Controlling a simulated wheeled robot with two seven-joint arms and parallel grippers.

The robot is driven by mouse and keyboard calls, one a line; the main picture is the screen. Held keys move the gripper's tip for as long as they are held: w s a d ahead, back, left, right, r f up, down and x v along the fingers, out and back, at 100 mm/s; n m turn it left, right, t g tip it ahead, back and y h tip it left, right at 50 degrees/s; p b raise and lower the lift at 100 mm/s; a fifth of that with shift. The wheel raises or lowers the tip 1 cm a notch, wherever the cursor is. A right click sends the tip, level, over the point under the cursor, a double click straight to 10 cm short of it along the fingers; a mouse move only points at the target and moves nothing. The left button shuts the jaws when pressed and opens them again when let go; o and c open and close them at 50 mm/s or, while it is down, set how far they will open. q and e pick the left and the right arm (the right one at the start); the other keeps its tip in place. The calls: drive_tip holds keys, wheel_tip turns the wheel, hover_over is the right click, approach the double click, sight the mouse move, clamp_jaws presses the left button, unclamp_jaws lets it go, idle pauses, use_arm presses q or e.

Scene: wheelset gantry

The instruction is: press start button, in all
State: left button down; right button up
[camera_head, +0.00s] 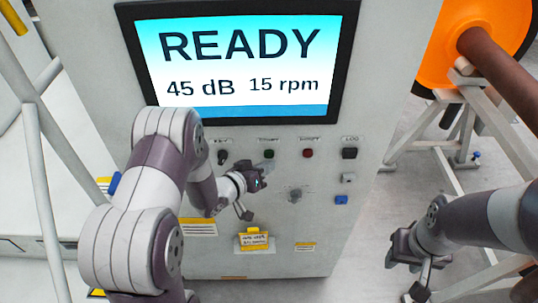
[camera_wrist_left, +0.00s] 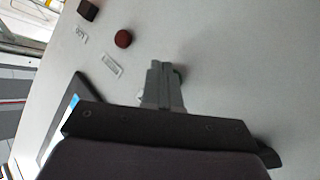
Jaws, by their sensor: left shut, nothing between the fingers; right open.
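The green button (camera_head: 269,154) is on the grey cabinet's front panel, under the screen, with a small label above it. My left gripper (camera_head: 264,166) is shut and empty, with its fingertips close to the green button. I cannot tell whether they touch it. The screen (camera_head: 238,62) reads READY, 45 dB and 15 rpm. My right gripper (camera_head: 420,288) is open and empty at the lower right, away from the panel.
A red button (camera_head: 308,153) sits right of the green one; it also shows in the left wrist view (camera_wrist_left: 123,39). A black switch (camera_head: 222,157) is to the left and a black block (camera_head: 349,153) to the right. An orange wheel (camera_head: 465,40) with a brown axle stands at the right.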

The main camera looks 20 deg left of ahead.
use_arm(q)
drive_tip(key=shift+w, duration=0.2)
drive_tip(key=shift+w+a, duration=0.1)
drive_tip(key=shift+w, duration=0.15)
drive_tip(key=shift+w+a, duration=0.15)
drive_tip(key=shift+w, duration=0.25)
idle(0.6)
drive_tip(key=shift+r, duration=0.1)
drive_tip(key=shift+s+d, duration=0.25)
drive_tip(key=shift+s, duration=0.55)
drive_tip(key=s, duration=0.2)
drive_tip(key=s+d+p, duration=0.1)
drive_tip(key=s, duration=0.1)
drive_tip(key=shift+s+d, duration=0.2)
drive_tip(key=shift+s, duration=0.2)
